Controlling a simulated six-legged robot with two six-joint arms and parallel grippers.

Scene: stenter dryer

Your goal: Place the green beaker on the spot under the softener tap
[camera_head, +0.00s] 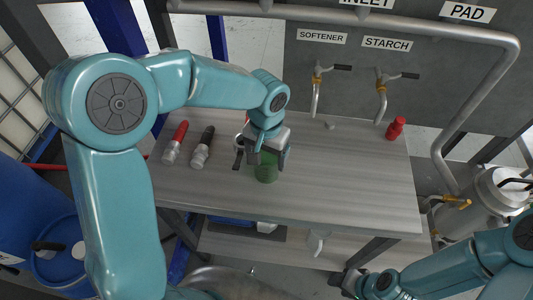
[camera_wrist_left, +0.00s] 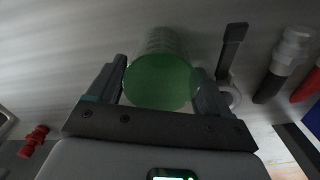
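The green beaker (camera_head: 266,173) is on the grey bench, below my left gripper (camera_head: 268,160). In the left wrist view the beaker (camera_wrist_left: 162,80) lies between the two fingers of my left gripper (camera_wrist_left: 160,85), close to both. Whether the fingers press on it is unclear. The softener tap (camera_head: 317,80), with a yellow fitting and dark handle, hangs from the back panel under its SOFTENER label, behind and right of the beaker. The spot under it cannot be made out clearly. My right gripper (camera_head: 350,280) is low at the bottom right, its fingers unclear.
The starch tap (camera_head: 382,85) is right of the softener tap. A red object (camera_head: 396,128) and a small grey piece (camera_head: 330,126) are on the bench (camera_head: 350,180). Red-topped (camera_head: 176,142) and black-topped (camera_head: 203,147) objects lie left of the gripper.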

